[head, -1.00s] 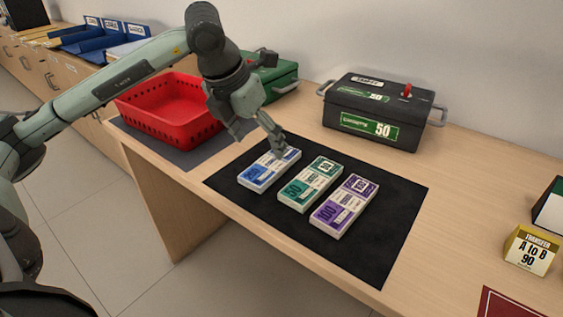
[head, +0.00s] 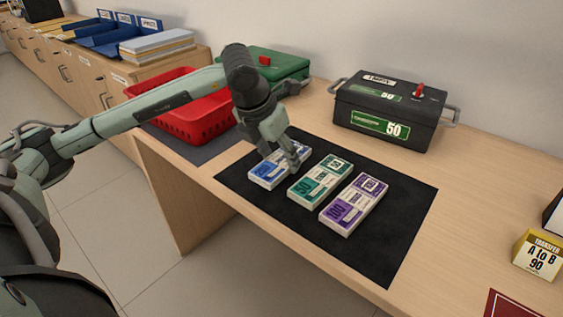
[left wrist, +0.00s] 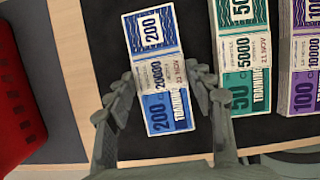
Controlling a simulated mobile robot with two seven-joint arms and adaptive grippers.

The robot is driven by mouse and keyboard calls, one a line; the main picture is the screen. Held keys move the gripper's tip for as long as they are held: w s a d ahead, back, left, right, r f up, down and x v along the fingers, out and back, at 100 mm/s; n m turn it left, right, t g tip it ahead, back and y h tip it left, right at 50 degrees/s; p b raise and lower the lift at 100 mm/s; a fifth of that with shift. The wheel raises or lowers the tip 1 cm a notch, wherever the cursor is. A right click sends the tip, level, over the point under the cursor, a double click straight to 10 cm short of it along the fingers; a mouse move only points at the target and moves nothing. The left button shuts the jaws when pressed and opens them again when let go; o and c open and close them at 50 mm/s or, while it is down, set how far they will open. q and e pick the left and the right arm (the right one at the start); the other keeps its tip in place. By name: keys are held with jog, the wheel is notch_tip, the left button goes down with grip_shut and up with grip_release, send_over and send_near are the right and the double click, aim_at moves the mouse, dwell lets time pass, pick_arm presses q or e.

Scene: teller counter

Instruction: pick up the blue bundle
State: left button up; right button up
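The blue bundle (head: 266,175), marked 200, lies flat on the black mat (head: 395,240), leftmost of three bundles. It also shows in the left wrist view (left wrist: 154,50). My left gripper (head: 288,164) is over this bundle, fingers pointing down. In the left wrist view its two fingers (left wrist: 164,92) stand apart, one on each long side of the blue bundle. The gripper looks open; I cannot tell whether a finger touches the bundle. The fingers cover part of the bundle in the head view. My right gripper is not in view.
The green bundle (head: 320,180) lies close beside the blue one, with the purple bundle (head: 353,205) beyond. A red basket (head: 195,120) stands at the left, a green case (head: 275,65) behind. A black box (head: 390,112) stands at the back. The mat's right part is clear.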

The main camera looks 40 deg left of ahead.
pick_arm(q)
jog(key=c, duration=0.6)
jog(key=shift+r, duration=0.1)
jog(key=shift+c, duration=0.2)
